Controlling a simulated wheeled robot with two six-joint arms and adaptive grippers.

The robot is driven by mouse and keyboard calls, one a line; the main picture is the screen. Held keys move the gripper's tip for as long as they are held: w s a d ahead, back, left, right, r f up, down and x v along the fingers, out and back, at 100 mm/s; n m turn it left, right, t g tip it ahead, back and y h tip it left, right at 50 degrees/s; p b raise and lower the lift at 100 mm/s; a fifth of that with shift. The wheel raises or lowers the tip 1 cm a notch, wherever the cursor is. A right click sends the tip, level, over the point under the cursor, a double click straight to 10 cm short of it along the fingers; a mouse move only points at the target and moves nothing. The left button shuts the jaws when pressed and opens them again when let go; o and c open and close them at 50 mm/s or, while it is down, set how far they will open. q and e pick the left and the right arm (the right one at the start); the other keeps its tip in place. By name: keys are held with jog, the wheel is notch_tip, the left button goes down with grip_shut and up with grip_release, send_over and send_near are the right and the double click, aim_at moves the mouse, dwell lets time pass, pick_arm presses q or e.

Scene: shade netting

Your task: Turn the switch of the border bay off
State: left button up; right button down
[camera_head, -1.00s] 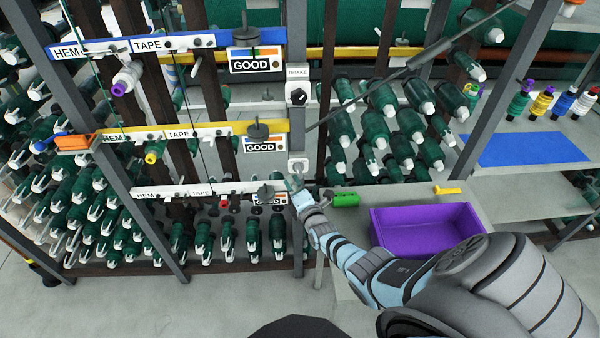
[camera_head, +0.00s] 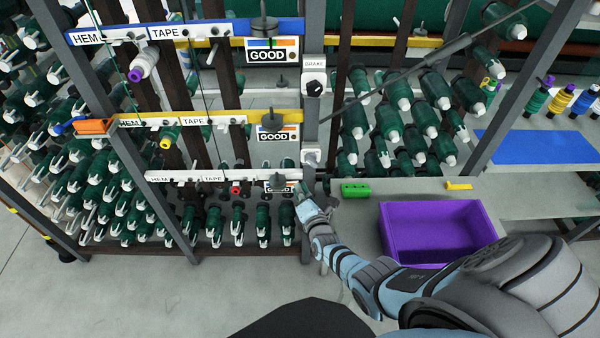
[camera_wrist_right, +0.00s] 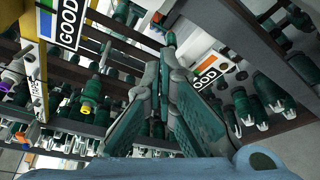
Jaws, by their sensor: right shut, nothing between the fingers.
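A grey post carries a white box with a black round knob (camera_head: 314,89) under a BRAKE label. A smaller pale switch box (camera_head: 311,156) sits lower on the same post. I cannot read a border label on either. My right gripper (camera_head: 298,188) is shut and empty, just below and left of the lower box, beside the right end of the white rail (camera_head: 215,176). In the right wrist view the closed fingers (camera_wrist_right: 170,48) point up between a yellow-and-white rail plate and a white GOOD plate (camera_wrist_right: 212,68). Contact cannot be told. My left gripper is not in view.
Blue (camera_head: 190,31) and yellow (camera_head: 180,119) rails with HEM, TAPE and GOOD labels cross the rack above. Green spools fill the rack. A dark diagonal bar crosses at upper right.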

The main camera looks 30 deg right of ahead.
pick_arm(q)
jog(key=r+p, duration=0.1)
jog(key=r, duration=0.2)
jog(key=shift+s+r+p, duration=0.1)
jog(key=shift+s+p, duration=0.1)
jog(key=shift+p, duration=0.2)
pick_arm(e)
jog(key=v, duration=0.4)
jog(key=shift+s+a+r, duration=0.25)
jog(key=shift+r, duration=0.05)
